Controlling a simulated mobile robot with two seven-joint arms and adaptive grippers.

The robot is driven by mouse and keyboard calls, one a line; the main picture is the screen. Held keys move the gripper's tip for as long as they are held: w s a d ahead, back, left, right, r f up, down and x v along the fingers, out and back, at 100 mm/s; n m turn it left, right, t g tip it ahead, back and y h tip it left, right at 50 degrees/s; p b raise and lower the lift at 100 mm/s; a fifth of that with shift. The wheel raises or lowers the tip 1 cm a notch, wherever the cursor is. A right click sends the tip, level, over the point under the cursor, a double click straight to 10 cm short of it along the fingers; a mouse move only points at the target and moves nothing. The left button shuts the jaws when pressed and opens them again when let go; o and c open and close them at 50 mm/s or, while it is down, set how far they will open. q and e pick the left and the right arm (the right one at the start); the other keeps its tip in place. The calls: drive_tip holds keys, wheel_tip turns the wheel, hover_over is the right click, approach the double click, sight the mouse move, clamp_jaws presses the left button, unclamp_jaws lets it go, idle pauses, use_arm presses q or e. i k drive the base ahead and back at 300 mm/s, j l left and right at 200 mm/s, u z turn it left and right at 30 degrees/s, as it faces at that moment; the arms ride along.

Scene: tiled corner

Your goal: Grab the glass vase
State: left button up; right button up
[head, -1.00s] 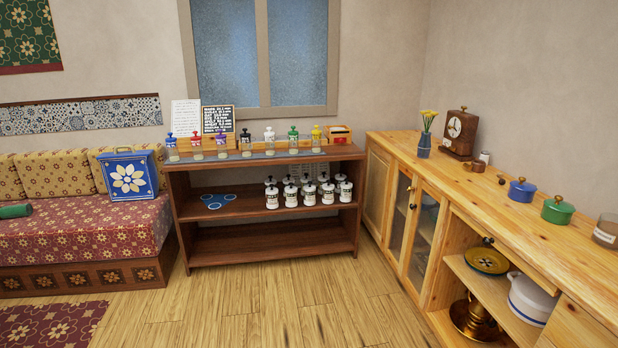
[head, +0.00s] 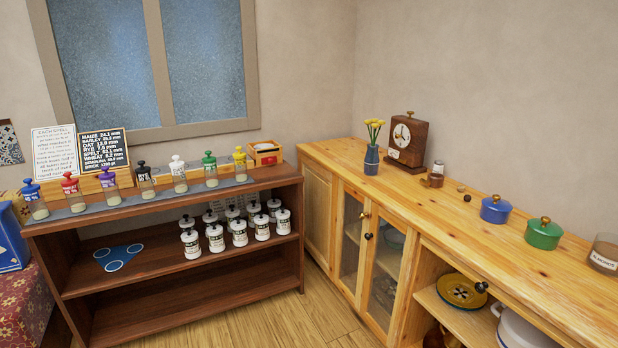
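A small dark blue vase (head: 371,161) stands upright on the pale wooden cabinet top, near its far left end. It holds several yellow flowers (head: 374,128) on green stems. It is the only vase I can make out, and I cannot tell for sure that it is glass. Nothing blocks the view of it. Neither of my grippers shows in the head view.
A wooden clock (head: 408,138) stands just right of the vase. A small brown cup, a blue pot (head: 495,209) and a green pot (head: 543,234) follow along the cabinet (head: 450,226). A dark shelf (head: 175,209) with several jars is at left. Some floor (head: 290,323) shows between.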

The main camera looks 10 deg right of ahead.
sight(372, 160)
drive_tip(key=i+j+z, duration=0.25)
drive_tip(key=i+z, duration=0.15)
drive_tip(key=i+j+z, duration=0.4)
drive_tip(key=j+z, duration=0.1)
drive_tip(key=z, duration=0.3)
drive_tip(key=i+j+z, duration=0.6)
drive_tip(key=z, duration=0.2)
drive_tip(key=i+j+z, duration=0.1)
drive_tip(key=j, duration=0.25)
drive_tip(key=i+j, duration=0.15)
drive_tip(key=j, duration=0.2)
drive_tip(key=i+j+z, duration=0.15)
drive_tip(key=j, duration=0.15)
